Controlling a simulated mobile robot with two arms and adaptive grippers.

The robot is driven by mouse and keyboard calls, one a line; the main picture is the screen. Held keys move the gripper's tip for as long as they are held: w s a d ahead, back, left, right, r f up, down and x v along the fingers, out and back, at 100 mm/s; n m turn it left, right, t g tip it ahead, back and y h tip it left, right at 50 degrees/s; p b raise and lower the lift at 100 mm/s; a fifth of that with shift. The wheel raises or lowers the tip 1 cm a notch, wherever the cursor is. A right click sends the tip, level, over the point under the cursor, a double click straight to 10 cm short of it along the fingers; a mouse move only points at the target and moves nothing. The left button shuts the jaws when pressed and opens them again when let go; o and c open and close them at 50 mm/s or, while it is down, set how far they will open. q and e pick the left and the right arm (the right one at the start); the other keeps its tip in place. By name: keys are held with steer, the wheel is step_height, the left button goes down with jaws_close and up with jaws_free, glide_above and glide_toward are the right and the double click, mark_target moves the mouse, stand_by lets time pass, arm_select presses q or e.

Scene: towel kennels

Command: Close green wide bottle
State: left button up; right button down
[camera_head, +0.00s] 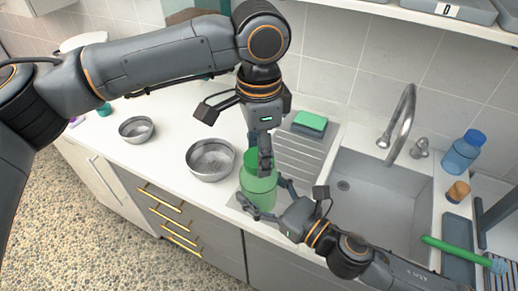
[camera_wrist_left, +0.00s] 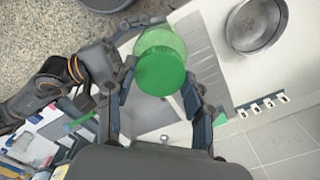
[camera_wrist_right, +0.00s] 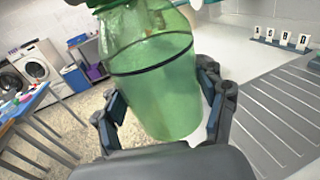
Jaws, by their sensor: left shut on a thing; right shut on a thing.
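The green wide bottle (camera_head: 258,188) is translucent and stands upright at the counter's front edge, left of the sink. My right gripper (camera_wrist_right: 160,108) is shut around its body from the side, one finger on each side. The solid green round lid (camera_wrist_left: 160,74) is between the fingers of my left gripper (camera_wrist_left: 158,82), which points down over the bottle's top. In the left wrist view the lid lines up roughly over the bottle (camera_wrist_left: 161,41). My left gripper's fingers partly hide the bottle's mouth in the head view, so I cannot tell whether the lid is seated.
Two metal bowls (camera_head: 211,159) (camera_head: 136,129) stand left of the bottle. A green sponge (camera_head: 310,121) lies behind it by the ribbed drainboard (camera_head: 300,152). The sink (camera_head: 372,196) with its faucet (camera_head: 402,125) is to the right. A blue bottle (camera_head: 462,152) and a green brush (camera_head: 458,250) are farther right.

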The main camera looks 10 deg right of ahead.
arm_select(q)
steer(key=o, duration=1.4)
steer(key=shift+c, duration=0.2)
steer(key=shift+r, duration=0.1)
step_height(320, 180, up, 12)
